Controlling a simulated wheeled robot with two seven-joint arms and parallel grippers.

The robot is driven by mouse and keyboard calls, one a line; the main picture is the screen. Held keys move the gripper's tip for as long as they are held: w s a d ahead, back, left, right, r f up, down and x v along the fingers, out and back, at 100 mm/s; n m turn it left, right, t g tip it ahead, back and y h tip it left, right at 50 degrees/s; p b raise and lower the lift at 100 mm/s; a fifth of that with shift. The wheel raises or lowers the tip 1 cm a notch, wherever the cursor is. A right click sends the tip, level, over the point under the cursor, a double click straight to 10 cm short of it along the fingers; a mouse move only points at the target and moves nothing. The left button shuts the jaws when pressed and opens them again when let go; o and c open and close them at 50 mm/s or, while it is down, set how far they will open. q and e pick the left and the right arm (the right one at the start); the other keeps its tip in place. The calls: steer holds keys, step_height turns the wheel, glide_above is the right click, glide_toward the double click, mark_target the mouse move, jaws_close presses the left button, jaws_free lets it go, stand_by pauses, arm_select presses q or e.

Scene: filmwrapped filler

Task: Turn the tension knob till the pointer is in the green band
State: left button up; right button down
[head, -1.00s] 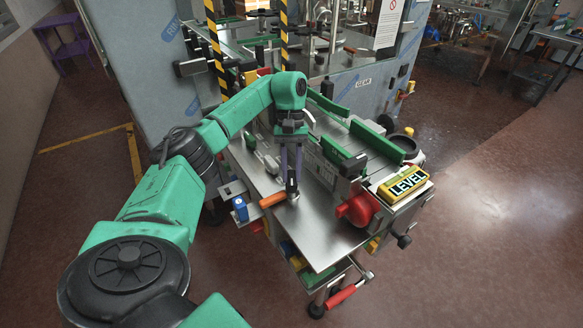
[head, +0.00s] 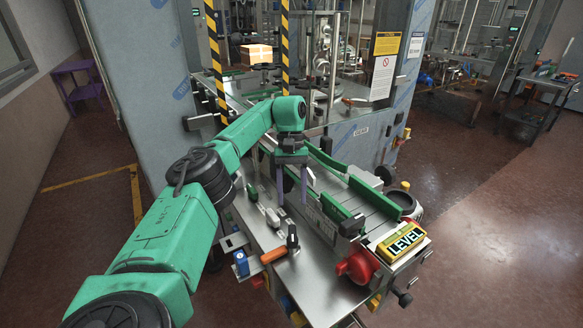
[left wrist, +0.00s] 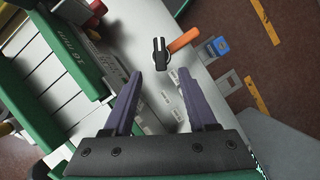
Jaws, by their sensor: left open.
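No other knob is clearly marked as the tension one, and I cannot make out a pointer or green band. My left gripper (head: 292,192) points down with its two purple fingers apart. In the left wrist view the gripper (left wrist: 161,82) is empty, with a clear gap between the fingers and the knob. My right gripper is out of view.
A blue item (head: 241,262) sits at the plate's left edge. Green guide rails (head: 336,206) run behind and right of the gripper. A red round part (head: 357,266) and a yellow LEVEL box (head: 401,240) are at right.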

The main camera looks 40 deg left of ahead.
arm_select(q)
steer(key=p+v, duration=0.2)
steer(key=v, duration=0.3)
steer(key=shift+a+r+p, duration=0.1)
steer(key=shift+r+p, duration=0.15)
steer(key=shift+p, duration=0.1)
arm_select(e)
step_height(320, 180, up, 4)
